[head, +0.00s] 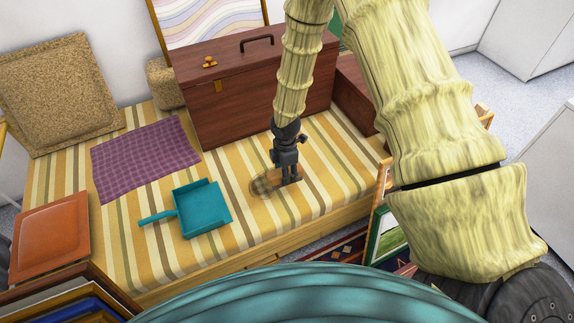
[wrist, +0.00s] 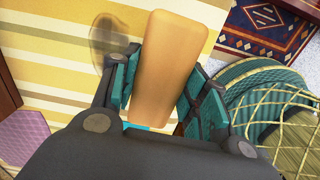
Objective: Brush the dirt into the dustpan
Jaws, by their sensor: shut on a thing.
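The teal dustpan (head: 203,207) lies on the striped bench cushion in the head view, its handle pointing left. The brush, a wooden block, shows in the wrist view (wrist: 167,60) between the fingers of my gripper (wrist: 160,85). In the head view the brush (head: 280,190) is low at the cushion, under my gripper (head: 287,176), to the right of the dustpan. The dirt (head: 260,188) is a brownish, see-through patch at the brush's left side; it also shows in the wrist view (wrist: 103,36). My gripper is shut on the brush. The brush's bristles are hidden.
A brown wooden chest (head: 250,90) stands behind my gripper. A purple checked cloth (head: 145,158) lies behind the dustpan. A speckled cushion (head: 58,92) leans at the back left, and an orange panel (head: 50,235) is at the left. The striped cushion (head: 242,240) is bare in front.

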